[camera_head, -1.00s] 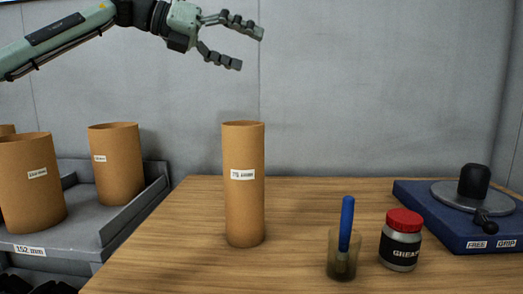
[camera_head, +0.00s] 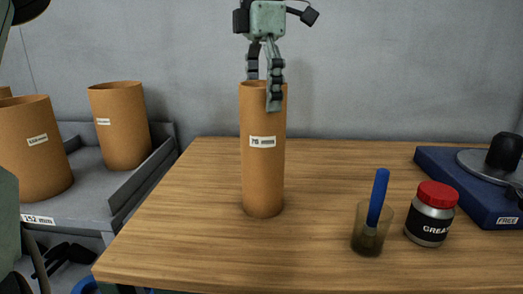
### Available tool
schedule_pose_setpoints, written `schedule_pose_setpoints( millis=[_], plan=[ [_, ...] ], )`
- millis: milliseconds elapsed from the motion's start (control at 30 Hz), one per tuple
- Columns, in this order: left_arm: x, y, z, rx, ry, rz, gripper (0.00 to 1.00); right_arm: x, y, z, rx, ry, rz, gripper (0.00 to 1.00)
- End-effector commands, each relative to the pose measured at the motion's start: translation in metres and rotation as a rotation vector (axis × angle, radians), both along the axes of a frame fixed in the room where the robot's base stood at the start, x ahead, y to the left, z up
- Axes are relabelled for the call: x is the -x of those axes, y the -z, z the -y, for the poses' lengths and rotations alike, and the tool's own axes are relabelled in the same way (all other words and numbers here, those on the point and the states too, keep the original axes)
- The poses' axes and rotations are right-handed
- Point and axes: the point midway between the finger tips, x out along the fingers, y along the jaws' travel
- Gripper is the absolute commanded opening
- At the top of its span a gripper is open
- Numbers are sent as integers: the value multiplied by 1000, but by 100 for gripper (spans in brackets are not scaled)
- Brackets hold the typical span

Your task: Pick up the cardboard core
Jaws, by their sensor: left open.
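The cardboard core (camera_head: 263,175) is a tall, narrow brown tube with a white label. It stands upright on the wooden table, left of the table's middle. My left gripper (camera_head: 263,92) points down at its top end and is open. One finger hangs in front of the tube's upper wall and hides part of the rim. The other finger is behind and to the left, its tip ending at the rim. I cannot tell whether either finger touches the tube. My right gripper is not in view.
Wider cardboard tubes (camera_head: 120,127) stand on a grey rack (camera_head: 150,185) at the left. Right of the core are a cup (camera_head: 369,238) with a blue-handled tool (camera_head: 378,195), a red-lidded grease jar (camera_head: 431,222) and a blue-based device (camera_head: 465,188). The table between is clear.

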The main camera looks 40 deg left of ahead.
Motion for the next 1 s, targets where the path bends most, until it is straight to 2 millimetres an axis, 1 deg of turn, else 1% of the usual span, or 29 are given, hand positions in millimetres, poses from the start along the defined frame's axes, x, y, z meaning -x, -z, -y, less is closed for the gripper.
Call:
schedule_pose_setpoints(
  millis=[200,333,433,600,633,1000],
  plan=[
    [-1,32,1,4,2,-3,95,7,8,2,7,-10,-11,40],
    [-1,47,1,2,1,0,95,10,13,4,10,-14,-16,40],
    [-1,51,1,1,0,3,95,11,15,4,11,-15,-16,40],
    [-2,51,1,0,-1,4,95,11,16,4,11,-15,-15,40],
    [-2,51,1,0,-1,4,93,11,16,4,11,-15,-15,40],
    [-2,51,1,0,-1,2,48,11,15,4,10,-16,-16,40]
  ],
)
